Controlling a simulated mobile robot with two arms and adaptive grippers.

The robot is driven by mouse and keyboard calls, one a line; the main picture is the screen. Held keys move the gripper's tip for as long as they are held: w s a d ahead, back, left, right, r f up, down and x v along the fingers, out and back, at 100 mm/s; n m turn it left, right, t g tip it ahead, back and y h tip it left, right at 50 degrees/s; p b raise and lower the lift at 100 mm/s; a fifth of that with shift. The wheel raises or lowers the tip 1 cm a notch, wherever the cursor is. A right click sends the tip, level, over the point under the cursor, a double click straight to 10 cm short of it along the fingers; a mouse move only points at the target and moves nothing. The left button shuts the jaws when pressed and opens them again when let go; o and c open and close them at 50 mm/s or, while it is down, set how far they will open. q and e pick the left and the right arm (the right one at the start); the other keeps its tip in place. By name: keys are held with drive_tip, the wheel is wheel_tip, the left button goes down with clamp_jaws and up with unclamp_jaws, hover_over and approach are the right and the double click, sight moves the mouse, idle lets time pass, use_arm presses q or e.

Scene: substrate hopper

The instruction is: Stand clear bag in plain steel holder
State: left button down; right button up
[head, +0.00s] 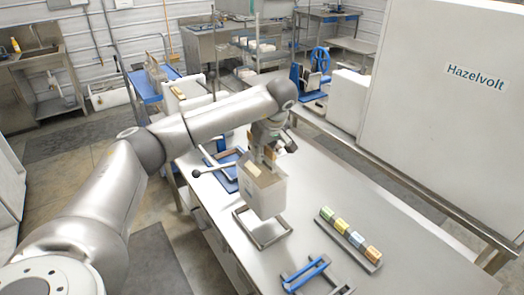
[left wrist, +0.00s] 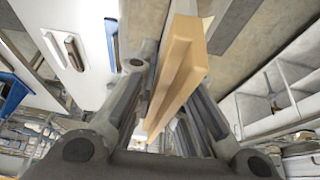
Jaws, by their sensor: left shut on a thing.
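The clear bag (head: 265,194) is a pale, boxy, see-through bag with a tan top strip, hanging upright from my left gripper (head: 268,154). In the left wrist view the tan strip (left wrist: 178,70) runs between the two fingers of the left gripper (left wrist: 168,85), which are shut on it. The plain steel holder (head: 272,243) is a bare grey rectangular frame on the table, just below and in front of the bag. The bag's lower end covers the holder's far edge in the head view; I cannot tell the height gap. My right gripper is not in view.
A blue holder (head: 305,274) lies nearer on the steel table (head: 335,190), and another blue frame (head: 225,178) is behind the bag. A rail of coloured blocks (head: 350,237) lies to the right. A large white cabinet (head: 440,110) stands behind the table's right side.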

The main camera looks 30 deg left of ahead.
use_arm(q)
drive_tip(key=shift+f+b, duration=0.25)
drive_tip(key=shift+b, duration=0.05)
drive_tip(key=shift+f+b, duration=0.45)
drive_tip(key=shift+f, duration=0.2)
drive_tip(key=shift+f+b, duration=0.9)
drive_tip(key=shift+f, duration=0.35)
drive_tip(key=shift+w+f+b, duration=0.1)
drive_tip(key=shift+f+b, duration=0.85)
drive_tip(key=shift+f, duration=0.55)
drive_tip(key=shift+f+b, duration=0.5)
drive_tip(key=shift+f, duration=0.5)
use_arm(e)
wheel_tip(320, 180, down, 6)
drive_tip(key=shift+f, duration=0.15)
use_arm(q)
drive_tip(key=shift+s, duration=0.3)
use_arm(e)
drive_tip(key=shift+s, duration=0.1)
use_arm(q)
drive_tip(key=shift+f, duration=0.4)
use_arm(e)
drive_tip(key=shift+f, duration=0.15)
